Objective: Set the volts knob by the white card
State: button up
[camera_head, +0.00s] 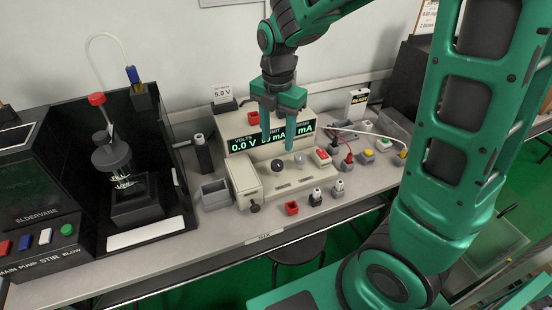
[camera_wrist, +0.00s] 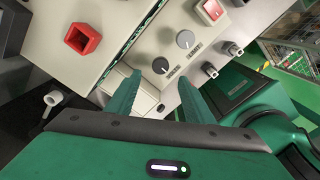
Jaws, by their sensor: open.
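The beige meter (camera_head: 249,178) stands on the bench, its display (camera_head: 272,137) reading 0.0 V under VOLTS; my gripper partly covers the other readings.
A red rocker switch (camera_head: 322,156) is right of the knobs. A grey open box (camera_head: 214,194) and a black-walled stirrer station (camera_head: 122,185) are at left. A small red cup (camera_head: 291,208) sits in front.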

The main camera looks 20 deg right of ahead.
aim_at(277, 163)
notch_tip(277, 163, down, 9)
jog(key=shift+r, duration=0.1)
dwell(0.4)
jog(key=c, duration=1)
